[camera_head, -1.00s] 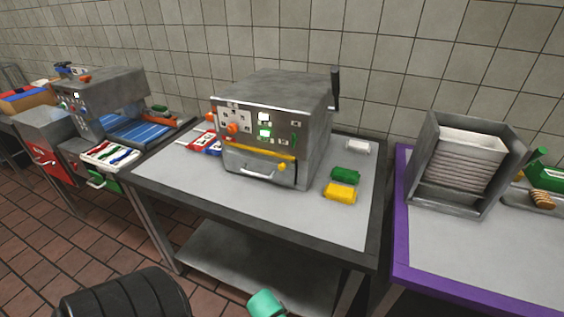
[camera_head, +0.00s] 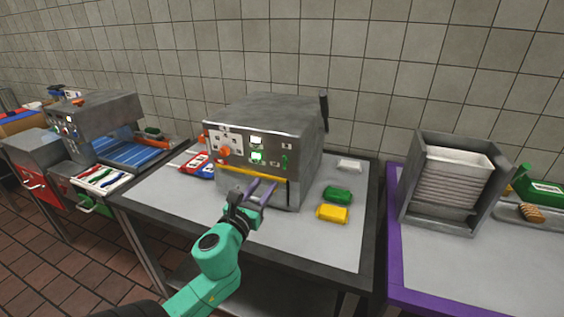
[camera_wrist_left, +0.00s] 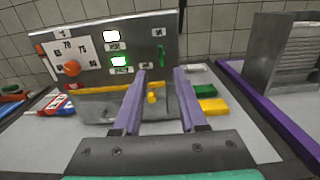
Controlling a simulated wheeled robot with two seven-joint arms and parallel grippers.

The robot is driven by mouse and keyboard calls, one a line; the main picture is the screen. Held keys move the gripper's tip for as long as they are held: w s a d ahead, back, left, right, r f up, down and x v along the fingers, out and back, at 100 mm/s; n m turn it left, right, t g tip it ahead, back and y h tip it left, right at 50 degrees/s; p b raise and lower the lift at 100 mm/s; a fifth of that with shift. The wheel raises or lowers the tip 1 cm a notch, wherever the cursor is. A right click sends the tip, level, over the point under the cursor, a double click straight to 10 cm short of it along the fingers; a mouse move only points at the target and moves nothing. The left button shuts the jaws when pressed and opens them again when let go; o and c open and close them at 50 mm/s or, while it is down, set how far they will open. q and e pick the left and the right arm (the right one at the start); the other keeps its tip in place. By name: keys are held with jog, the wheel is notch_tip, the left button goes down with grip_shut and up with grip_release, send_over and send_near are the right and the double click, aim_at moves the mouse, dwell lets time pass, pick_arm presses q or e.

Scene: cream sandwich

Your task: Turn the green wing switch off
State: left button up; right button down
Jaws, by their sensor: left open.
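The green wing switch (camera_head: 284,162) is on the right part of the front panel of a grey metal machine (camera_head: 262,110). It stands about upright in the left wrist view (camera_wrist_left: 162,57), beside a small label. My left gripper (camera_head: 262,190) is open and empty in front of the machine, below and left of the switch in the head view. In the left wrist view its two purple fingers (camera_wrist_left: 157,75) point at the panel, apart from the switch. My right gripper is not in view.
Green (camera_head: 337,194) and yellow (camera_head: 332,213) blocks lie right of the machine. A purple-edged table (camera_head: 392,230) with a metal rack stands further right.

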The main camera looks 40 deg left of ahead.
aim_at(284, 159)
pick_arm(q)
jog(key=p+x, duration=0.2)
jog(key=x, duration=1.2)
jog(key=shift+w, duration=0.15)
grip_shut()
